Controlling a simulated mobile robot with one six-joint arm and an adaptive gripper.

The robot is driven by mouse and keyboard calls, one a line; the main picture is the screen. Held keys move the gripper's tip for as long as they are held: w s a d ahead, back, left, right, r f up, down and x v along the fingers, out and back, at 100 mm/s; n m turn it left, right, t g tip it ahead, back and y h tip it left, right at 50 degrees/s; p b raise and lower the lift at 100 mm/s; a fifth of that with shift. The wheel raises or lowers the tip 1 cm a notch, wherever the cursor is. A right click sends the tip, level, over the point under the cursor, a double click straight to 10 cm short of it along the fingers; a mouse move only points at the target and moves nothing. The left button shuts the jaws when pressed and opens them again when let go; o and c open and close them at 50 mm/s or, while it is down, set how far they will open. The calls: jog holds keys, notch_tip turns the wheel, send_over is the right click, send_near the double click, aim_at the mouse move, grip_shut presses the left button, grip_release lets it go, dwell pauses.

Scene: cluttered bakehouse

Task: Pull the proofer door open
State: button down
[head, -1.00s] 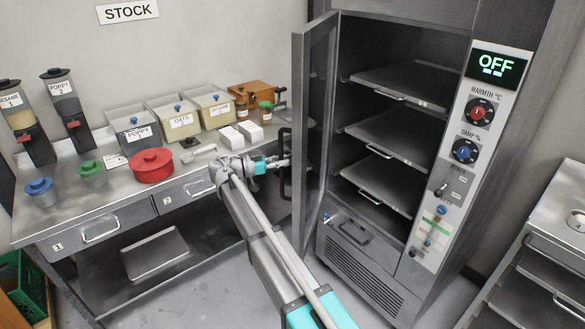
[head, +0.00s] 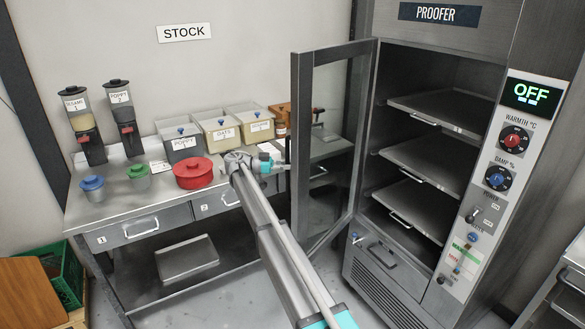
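The proofer (head: 440,55) stands at the right, its front open on several grey shelves. Its glass-paned door (head: 328,120) stands wide open, swung out to the left of the cabinet, with the hinge side by the cabinet's left edge. My gripper (head: 282,166) is at the door's free left edge, at about mid height, where the handle sits. The fingertips and handle are small and partly hidden there, so I cannot tell whether the fingers are closed on it.
The stock table (head: 130,208) stands left and behind my arm, with a red pot (head: 193,173), ingredient bins (head: 222,126) and dispensers (head: 88,135). A green crate (head: 60,278) is at lower left. Another steel unit (head: 572,275) stands at right. Floor shows between table and proofer.

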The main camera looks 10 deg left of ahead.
jog(key=shift+s+d, duration=0.1)
jog(key=c, duration=0.6)
grip_release()
jog(key=shift+d, duration=0.15)
